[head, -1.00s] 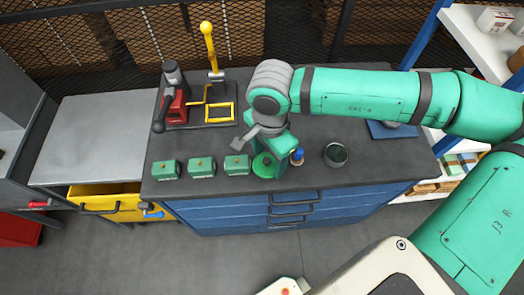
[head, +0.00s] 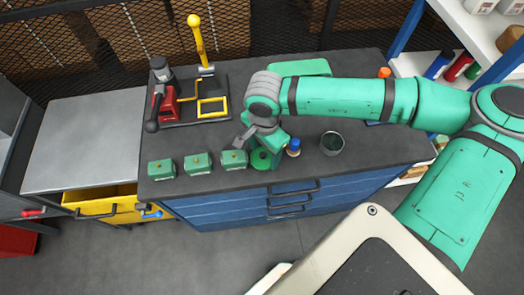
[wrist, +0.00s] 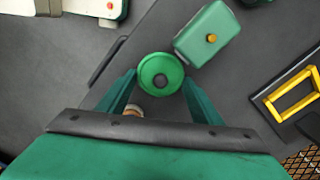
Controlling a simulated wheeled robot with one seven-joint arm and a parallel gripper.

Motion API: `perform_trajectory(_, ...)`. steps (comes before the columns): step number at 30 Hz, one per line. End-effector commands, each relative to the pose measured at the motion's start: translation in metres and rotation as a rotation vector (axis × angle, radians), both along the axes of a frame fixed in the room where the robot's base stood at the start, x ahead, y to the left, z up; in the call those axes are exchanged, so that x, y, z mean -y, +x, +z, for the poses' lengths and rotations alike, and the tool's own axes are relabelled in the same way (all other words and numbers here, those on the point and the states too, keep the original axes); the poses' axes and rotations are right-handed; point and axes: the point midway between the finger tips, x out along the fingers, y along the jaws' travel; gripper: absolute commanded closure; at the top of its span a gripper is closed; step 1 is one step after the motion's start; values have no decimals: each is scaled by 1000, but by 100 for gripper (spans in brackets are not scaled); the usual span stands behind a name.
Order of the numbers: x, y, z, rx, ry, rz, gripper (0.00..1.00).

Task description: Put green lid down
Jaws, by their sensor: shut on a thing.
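The round green lid (wrist: 161,74) has a dark knob at its middle. It sits between the fingertips of my gripper (wrist: 158,79) in the wrist view, and the gripper is shut on it. In the head view the lid (head: 261,159) is near the front edge of the dark workbench top (head: 370,150), just right of the row of green boxes. My gripper (head: 264,148) comes down on it from above. I cannot tell whether the lid touches the bench top.
Green boxes with yellow knobs (head: 233,161) (head: 198,163) (head: 161,168) stand left of the lid. A small blue-topped object (head: 294,147) stands close on its right, then a dark round cup (head: 332,144). A red and yellow press (head: 168,105) stands at the back left.

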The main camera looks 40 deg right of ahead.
Motion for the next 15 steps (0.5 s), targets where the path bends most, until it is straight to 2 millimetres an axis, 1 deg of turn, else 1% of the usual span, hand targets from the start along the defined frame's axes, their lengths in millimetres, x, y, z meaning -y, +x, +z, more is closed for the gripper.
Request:
perform_trajectory(3, 1, 0, -3, 0, 0, -2, 62)
perform_trajectory(4, 1, 0, -3, 0, 0, -2, 38)
perform_trajectory(5, 1, 0, -3, 0, 0, -1, 31)
perform_trajectory(6, 1, 0, -3, 0, 0, -1, 22)
perform_trajectory(15, -1, 0, -2, 0, 0, 1, 22)
